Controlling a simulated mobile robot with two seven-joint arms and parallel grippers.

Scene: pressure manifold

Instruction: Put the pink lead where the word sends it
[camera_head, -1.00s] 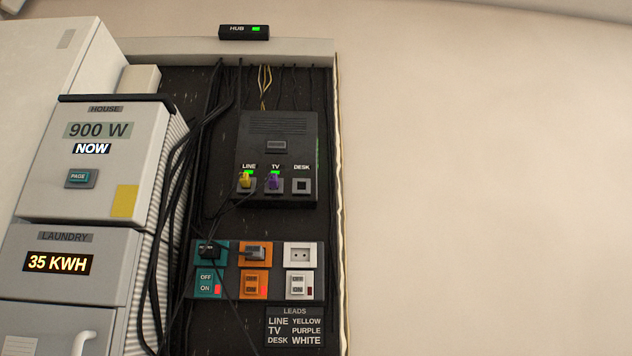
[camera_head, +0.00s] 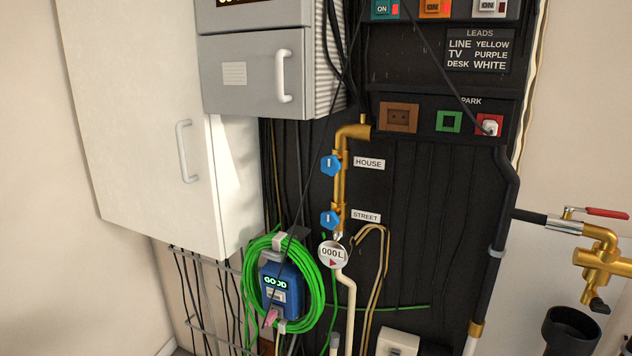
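A small pink plug (camera_head: 271,316), which looks like the pink lead's end, sits at the bottom of a blue box (camera_head: 280,286). The box's display reads GOOD. A thin dark cord runs up from near it. The PARK strip (camera_head: 471,101) at upper right holds a brown socket (camera_head: 399,117), an empty green square port (camera_head: 448,121) and a red port (camera_head: 487,124) with a white plug in it. The LEADS sign (camera_head: 479,50) pairs LINE with yellow, TV with purple and DESK with white; it does not name pink. Neither gripper is in view.
A coiled green hose (camera_head: 247,279) surrounds the blue box. A brass pipe (camera_head: 341,180) carries blue HOUSE (camera_head: 331,165) and STREET (camera_head: 331,219) valves above a round meter (camera_head: 333,255). A white cabinet (camera_head: 140,110) stands left; brass pipework with a red lever (camera_head: 607,212) juts out right.

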